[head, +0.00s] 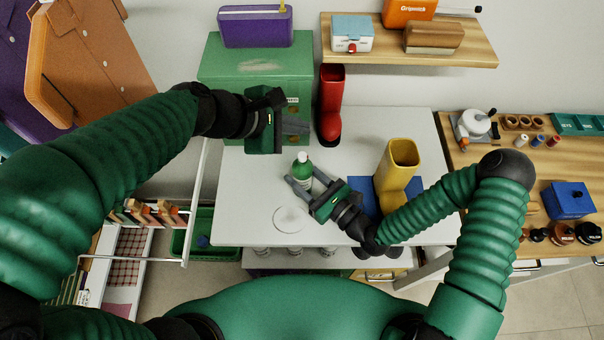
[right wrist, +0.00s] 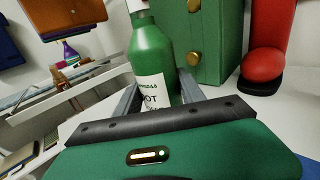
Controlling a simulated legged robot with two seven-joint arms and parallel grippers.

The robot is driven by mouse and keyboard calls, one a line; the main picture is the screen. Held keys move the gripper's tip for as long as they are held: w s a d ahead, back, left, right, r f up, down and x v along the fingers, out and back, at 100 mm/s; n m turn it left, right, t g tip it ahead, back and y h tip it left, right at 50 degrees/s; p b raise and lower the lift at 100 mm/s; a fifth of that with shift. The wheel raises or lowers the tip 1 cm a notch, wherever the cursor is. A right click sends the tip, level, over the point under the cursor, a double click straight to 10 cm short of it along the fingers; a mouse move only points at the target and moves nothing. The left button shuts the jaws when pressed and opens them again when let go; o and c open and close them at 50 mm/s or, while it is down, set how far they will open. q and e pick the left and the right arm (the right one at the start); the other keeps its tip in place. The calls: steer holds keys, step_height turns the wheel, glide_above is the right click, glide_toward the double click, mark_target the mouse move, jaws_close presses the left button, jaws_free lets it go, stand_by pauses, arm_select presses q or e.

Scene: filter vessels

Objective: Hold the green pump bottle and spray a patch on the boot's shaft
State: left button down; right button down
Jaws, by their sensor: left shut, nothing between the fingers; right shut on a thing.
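The green pump bottle (head: 302,168) has a white top and stands upright over the white table. My right gripper (head: 301,184) is shut on it; in the right wrist view the bottle (right wrist: 152,62) with its white label sits between the fingers. I cannot tell whether its base touches the table. A yellow boot (head: 395,170) stands on a blue mat (head: 362,186) to the right, partly behind my right arm. A red boot (head: 331,100) stands at the back of the table; its foot shows in the right wrist view (right wrist: 264,65). My left gripper (head: 296,127) is shut and empty, above the table's back left.
A white round dish (head: 290,219) lies near the front edge. A wooden shelf (head: 460,50) hangs at the back. The right workbench (head: 480,165) holds several small items.

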mark_target(299, 158)
arm_select(q)
step_height(299, 158, down, 8)
steer(key=shift+r, duration=0.25)
stand_by(0.4)
steer(key=shift+f, duration=0.1)
stand_by(1.7)
steer(key=shift+s+f, duration=0.1)
steer(key=shift+f, duration=0.15)
steer(key=shift+r, duration=0.1)
step_height(299, 158, up, 7)
stand_by(1.0)
stand_by(1.1)
